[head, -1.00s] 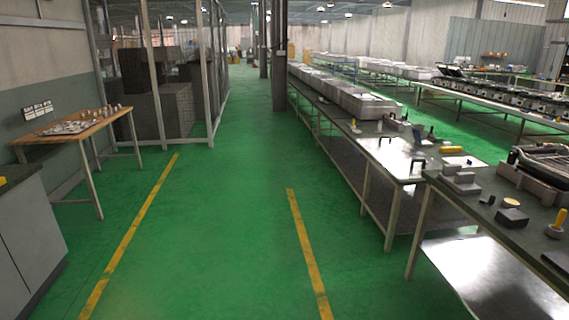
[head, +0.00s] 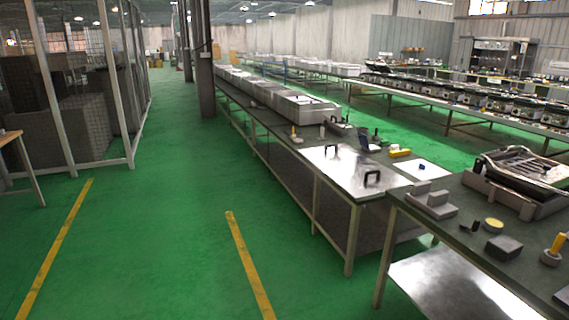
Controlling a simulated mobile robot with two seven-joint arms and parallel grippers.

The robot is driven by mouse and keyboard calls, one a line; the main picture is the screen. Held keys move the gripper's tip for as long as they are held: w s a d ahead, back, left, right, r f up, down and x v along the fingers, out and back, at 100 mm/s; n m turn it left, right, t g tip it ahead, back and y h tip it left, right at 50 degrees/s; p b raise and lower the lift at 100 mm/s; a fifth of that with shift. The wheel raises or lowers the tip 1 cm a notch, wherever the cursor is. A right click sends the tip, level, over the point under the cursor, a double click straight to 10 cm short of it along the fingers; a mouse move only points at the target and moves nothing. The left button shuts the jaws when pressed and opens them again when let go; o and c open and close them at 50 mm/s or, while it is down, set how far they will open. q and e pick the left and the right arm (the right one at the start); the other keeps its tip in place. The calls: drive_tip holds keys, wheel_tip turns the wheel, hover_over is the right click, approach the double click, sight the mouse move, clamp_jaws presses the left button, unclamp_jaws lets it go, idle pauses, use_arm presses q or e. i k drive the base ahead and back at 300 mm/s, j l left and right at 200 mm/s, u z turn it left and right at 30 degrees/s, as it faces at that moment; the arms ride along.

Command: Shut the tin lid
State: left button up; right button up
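I cannot make out for certain a tin with a lid. On the near right workbench (head: 450,215) sits a small round item with a yellow top (head: 493,225), which could be a tin. A dark grey block or box (head: 504,247) sits just in front of it. A yellow-handled tool on a round grey base (head: 553,250) stands at the right. Neither of my grippers is in the head view.
A metal-topped bench (head: 345,170) with black handles stands beyond the near bench, close to it. A tray with a metal rack (head: 525,165) is at the bench's back right. Green floor (head: 160,230) with yellow lines is clear at the left. A mesh cage (head: 75,90) stands far left.

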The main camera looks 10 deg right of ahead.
sight(363, 138)
drive_tip(key=i+z, duration=0.3)
drive_tip(key=i, duration=0.35)
drive_tip(key=i+z, duration=0.25)
drive_tip(key=i, duration=1.8)
drive_tip(key=i+j+z, duration=0.25)
drive_tip(key=i, duration=0.25)
drive_tip(key=i+j+z, duration=0.2)
drive_tip(key=i, duration=0.3)
